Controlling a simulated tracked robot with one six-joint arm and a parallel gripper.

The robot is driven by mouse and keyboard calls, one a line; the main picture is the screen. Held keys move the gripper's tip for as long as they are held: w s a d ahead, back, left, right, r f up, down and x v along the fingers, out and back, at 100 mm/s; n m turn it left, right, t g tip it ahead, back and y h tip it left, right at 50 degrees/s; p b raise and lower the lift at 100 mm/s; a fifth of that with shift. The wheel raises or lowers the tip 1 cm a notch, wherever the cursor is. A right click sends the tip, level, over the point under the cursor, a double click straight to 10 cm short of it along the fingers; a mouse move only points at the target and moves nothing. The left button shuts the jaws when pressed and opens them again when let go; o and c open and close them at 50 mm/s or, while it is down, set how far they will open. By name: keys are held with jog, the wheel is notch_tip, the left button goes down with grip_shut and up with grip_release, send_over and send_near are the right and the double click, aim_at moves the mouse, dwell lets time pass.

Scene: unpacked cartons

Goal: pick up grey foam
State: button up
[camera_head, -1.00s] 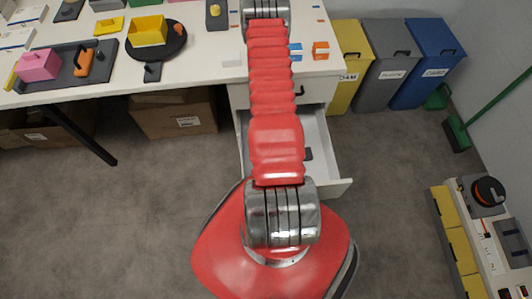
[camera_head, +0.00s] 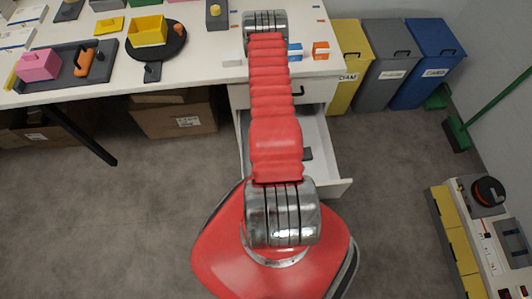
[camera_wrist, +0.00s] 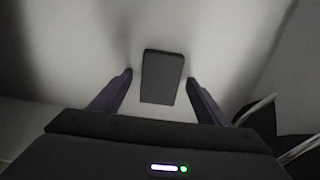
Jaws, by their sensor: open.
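A dark grey block, which looks like the grey foam (camera_wrist: 162,77), lies on a pale surface in the wrist view. My gripper (camera_wrist: 159,78) is open and empty, with one finger at each side of the block. Gaps show between the block and both fingertips, and I cannot tell the height above it. In the head view, a small dark piece (camera_head: 307,154) shows inside the open drawer (camera_head: 325,160), partly hidden by my red arm; it may be the same block. My gripper is hidden in the head view.
Pale walls flank the surface in the wrist view. The white table (camera_head: 205,70) holds a yellow box (camera_head: 147,32), a pink block (camera_head: 39,66) and a grey block (camera_head: 217,15). Yellow, grey and blue bins (camera_head: 428,65) stand at the right. The floor between is clear.

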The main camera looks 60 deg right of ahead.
jog(key=shift+c, duration=0.2)
jog(key=c, duration=1.1)
jog(key=shift+r, duration=0.1)
jog(key=shift+r, duration=4.95)
